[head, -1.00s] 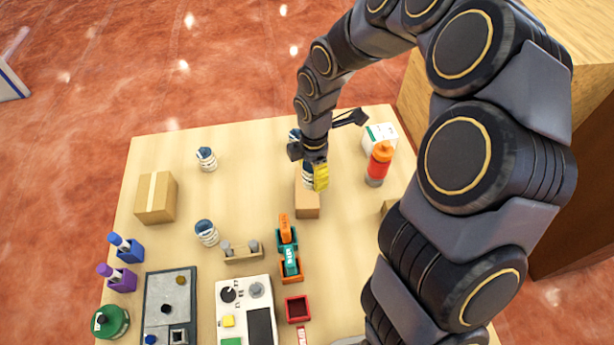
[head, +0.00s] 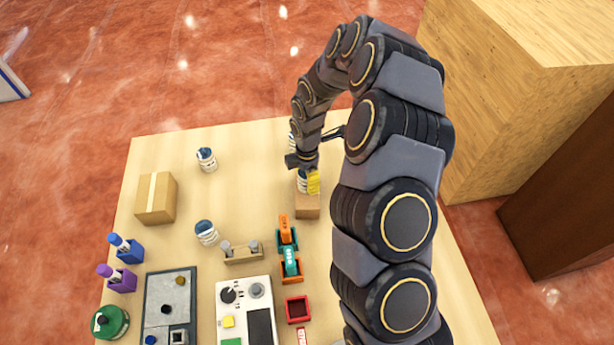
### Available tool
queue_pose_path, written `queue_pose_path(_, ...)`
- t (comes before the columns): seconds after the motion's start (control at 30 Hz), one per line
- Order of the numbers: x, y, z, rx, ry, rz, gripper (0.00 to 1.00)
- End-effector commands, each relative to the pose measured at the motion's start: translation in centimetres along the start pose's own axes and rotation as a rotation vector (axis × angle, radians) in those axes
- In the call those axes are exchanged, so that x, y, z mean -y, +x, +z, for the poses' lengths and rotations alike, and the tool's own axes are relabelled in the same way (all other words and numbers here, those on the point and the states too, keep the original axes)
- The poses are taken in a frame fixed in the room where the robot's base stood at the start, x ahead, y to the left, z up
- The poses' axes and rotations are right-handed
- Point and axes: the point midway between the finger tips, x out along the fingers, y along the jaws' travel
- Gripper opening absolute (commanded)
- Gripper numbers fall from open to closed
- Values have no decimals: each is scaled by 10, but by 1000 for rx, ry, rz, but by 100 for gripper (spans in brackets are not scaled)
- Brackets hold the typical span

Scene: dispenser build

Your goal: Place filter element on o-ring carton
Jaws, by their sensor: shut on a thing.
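A small brown carton (head: 307,208), likely the o-ring carton, stands on the table below my gripper (head: 307,182). My gripper points down and is shut on a white and dark-banded filter element (head: 301,184). The element is upright over the carton's back part, its lower end at the carton's top. I cannot tell whether it touches the carton. A yellow gripper part covers its right side. Similar white and blue cylinders stand at the back left (head: 206,159) and at the middle left (head: 206,233). Another (head: 292,140) is partly hidden behind my gripper.
An orange and teal item (head: 288,250) sits just in front of the carton. A wooden holder (head: 242,252), a larger taped carton (head: 156,198), a control panel (head: 244,310) and a red tray (head: 298,308) stand nearby. My arm covers the table's right side.

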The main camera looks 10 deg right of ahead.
Motion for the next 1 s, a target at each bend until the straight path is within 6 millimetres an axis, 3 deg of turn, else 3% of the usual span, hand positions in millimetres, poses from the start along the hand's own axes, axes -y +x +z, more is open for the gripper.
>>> queue_pose_path(0.17,0,3,0,0,0,-2,10)
queue_pose_path(0.2,0,3,0,0,0,-1,56)
queue_pose_path(0.23,0,3,0,0,0,-1,69)
queue_pose_path(0.67,-1,-4,0,0,0,4,70)
queue_pose_path(1.0,-2,-71,0,0,0,7,70)
